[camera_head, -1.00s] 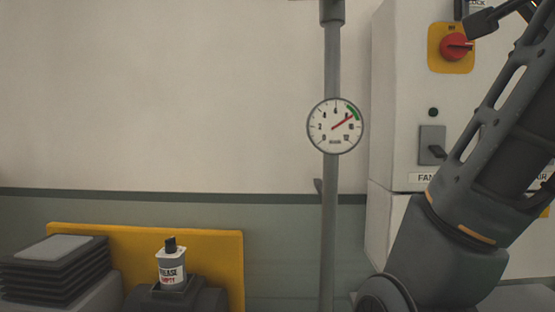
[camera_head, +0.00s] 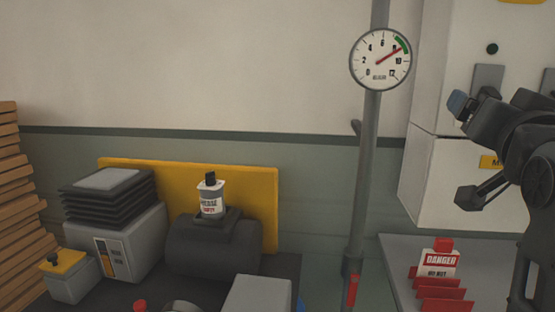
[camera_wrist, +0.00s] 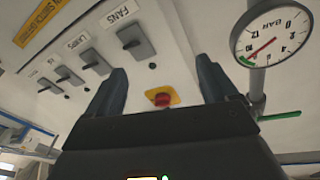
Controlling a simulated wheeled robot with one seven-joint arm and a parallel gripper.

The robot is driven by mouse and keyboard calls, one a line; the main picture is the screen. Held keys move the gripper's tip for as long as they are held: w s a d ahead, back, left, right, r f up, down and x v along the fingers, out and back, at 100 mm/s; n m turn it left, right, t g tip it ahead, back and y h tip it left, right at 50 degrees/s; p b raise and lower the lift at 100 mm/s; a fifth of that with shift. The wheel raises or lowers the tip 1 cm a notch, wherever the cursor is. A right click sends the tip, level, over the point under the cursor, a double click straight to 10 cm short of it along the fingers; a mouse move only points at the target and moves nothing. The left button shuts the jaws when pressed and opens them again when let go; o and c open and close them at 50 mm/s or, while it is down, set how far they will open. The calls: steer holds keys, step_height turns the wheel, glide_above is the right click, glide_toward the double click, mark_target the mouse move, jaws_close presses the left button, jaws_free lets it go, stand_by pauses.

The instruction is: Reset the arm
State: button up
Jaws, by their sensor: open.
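My arm comes in from the right edge of the head view, bent, with my gripper (camera_head: 462,150) in front of the grey control cabinet (camera_head: 430,165). The two fingers are spread apart and empty. In the wrist view my gripper (camera_wrist: 162,88) shows as two dark fingers wide apart. A red knob on a yellow plate (camera_wrist: 162,97) shows between them, on the cabinet face behind. I cannot tell the distance to it. Much of the cabinet's right side is hidden by my arm or out of frame.
A pressure gauge (camera_head: 380,60) sits on a vertical pipe (camera_head: 365,190) left of my gripper. A grey shelf with red danger tags (camera_head: 440,262) lies below. At left stand a bottle (camera_head: 211,197) on a machine, a bellows unit (camera_head: 108,195) and stacked wooden planks (camera_head: 20,200).

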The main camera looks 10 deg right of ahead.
steer(key=s+a+f+n+y, duration=0.25)
steer(key=s+f, duration=0.25)
steer(key=f, duration=0.4)
steer(key=s+a+f+n+y, duration=0.2)
steer(key=s+a+f, duration=0.15)
steer(key=f, duration=0.55)
steer(key=s+a+f+n+y, duration=0.25)
steer(key=s+f, duration=0.25)
steer(key=f, duration=0.4)
steer(key=s+a+f+g, duration=0.1)
steer(key=s+f, duration=0.1)
steer(key=s, duration=0.6)
steer(key=s+a+f+n+y, duration=0.1)
steer(key=s+a+f, duration=0.1)
steer(key=s, duration=0.7)
steer(key=s+a+f+g, duration=0.1)
steer(key=s+f, duration=0.2)
steer(key=s, duration=0.5)
steer(key=shift+s+a+n+g+y, duration=0.25)
steer(key=shift+a+n+g+y, duration=0.05)
steer(key=shift+a, duration=0.1)
